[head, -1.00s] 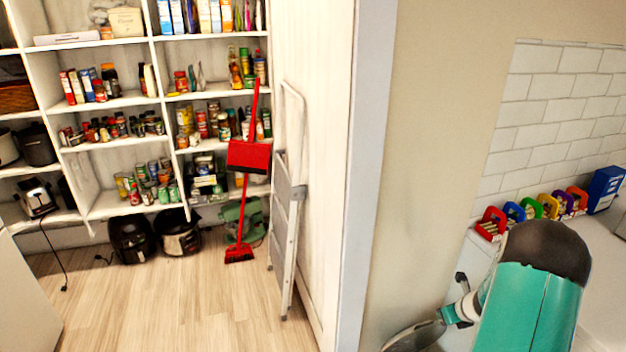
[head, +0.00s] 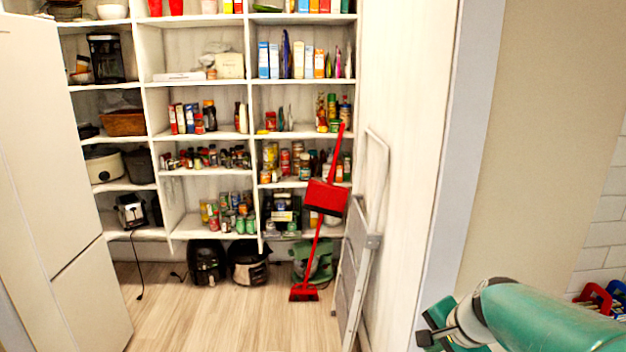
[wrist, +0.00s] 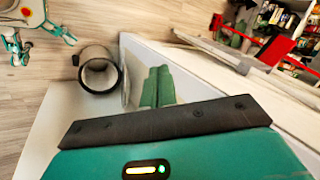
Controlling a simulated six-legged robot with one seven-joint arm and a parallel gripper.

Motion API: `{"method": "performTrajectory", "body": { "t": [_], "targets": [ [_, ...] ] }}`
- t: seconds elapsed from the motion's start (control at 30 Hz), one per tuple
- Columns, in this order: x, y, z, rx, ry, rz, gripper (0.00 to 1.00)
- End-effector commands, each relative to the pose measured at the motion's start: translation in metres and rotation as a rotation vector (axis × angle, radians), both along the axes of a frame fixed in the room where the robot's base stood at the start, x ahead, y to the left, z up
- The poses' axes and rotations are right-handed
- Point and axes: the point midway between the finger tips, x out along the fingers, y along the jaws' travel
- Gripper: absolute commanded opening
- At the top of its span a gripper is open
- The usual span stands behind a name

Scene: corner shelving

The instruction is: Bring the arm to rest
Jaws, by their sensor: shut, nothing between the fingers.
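My arm (head: 540,318) is teal and reaches in from the lower right of the head view, in front of the wall edge. In the wrist view my gripper (wrist: 160,72) has its two green fingers side by side, closed together with nothing between them. The fingers point away from the teal wrist housing and appear clear of any object. I cannot make out the fingers surely in the head view.
Pantry shelves (head: 205,172) hold cans and boxes. A red broom and dustpan (head: 325,197) and a folded step ladder (head: 362,245) lean at the right. The wood floor (head: 215,315) is open. A round dark-rimmed container (wrist: 98,75) stands left of my fingers.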

Motion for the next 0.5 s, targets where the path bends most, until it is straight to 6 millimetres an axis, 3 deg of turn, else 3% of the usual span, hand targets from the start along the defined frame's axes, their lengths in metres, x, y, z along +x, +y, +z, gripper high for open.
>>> {"method": "performTrajectory", "body": {
  "t": [0.03,0.2,0.4,0.5],
  "targets": [
    [-0.014,0.016,0.012,-0.059,-0.02,0.097,0.0],
    [-0.063,0.049,0.034,-0.263,-0.06,0.406,0.0],
    [-0.118,0.07,0.049,-0.504,-0.103,0.727,0.0],
    [-0.136,0.072,0.052,-0.593,-0.116,0.834,0.0]
  ]
}}
